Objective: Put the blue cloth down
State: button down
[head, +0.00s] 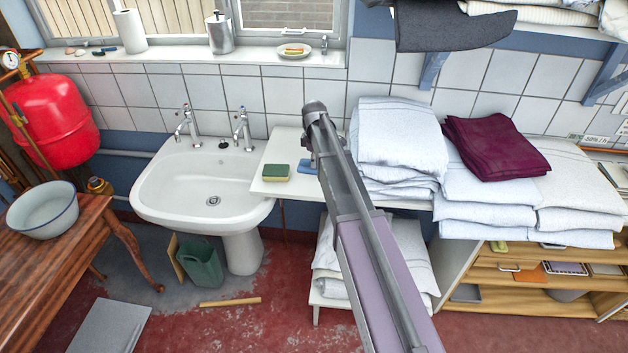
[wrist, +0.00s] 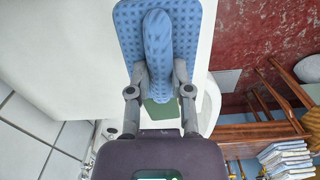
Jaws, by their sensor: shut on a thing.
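The blue cloth (wrist: 128,28) has a dimpled weave and shows large in the wrist view. My gripper (wrist: 160,78) is shut on it, with a finger on each side of a raised fold. The rest of the cloth spreads out flat beyond the fingers, over a white surface. In the head view only a small part of the blue cloth (head: 306,167) shows beside my arm, at the white shelf right of the sink. My arm hides the rest of it and most of my gripper there. I cannot tell whether the cloth touches the shelf.
A green and yellow sponge (head: 276,172) lies on the white shelf (head: 282,151), just left of the cloth. The sink (head: 205,190) is to the left. Folded white towels (head: 400,135) and a maroon cloth (head: 492,147) are stacked to the right. A tiled wall stands behind.

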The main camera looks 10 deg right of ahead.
aim_at(314, 182)
jog(key=shift+f+b, duration=0.7)
jog(key=shift+f, duration=0.35)
jog(key=shift+f, duration=0.1)
notch_tip(314, 182, down, 4)
jog(key=b, duration=0.4)
jog(key=c, duration=0.5)
grip_release()
jog(key=shift+c, duration=0.2)
jog(key=shift+f, duration=0.15)
notch_tip(314, 182, up, 14)
jog(key=p, duration=1.3)
jog(key=shift+s+d, duration=0.1)
jog(key=shift+s, duration=0.05)
